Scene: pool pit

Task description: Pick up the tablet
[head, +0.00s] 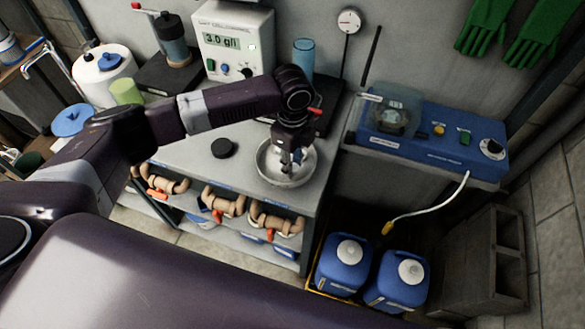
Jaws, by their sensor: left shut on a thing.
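My left gripper (290,165) reaches down over a round, shallow metal dish (272,178) near the right end of the grey bench. Its fingers are shut on a small whitish tablet (300,161), which shows at the fingertips, inside the dish's outline. The fingers and wrist hide part of the tablet. I cannot tell whether it still touches the dish. My right gripper is not in view.
A black round lid (223,148) lies left of the dish on the bench (215,172). Behind stand a white meter box (235,45) and a blue cylinder (303,58). A blue device (432,135) is at right. Two blue canisters (342,265) stand below.

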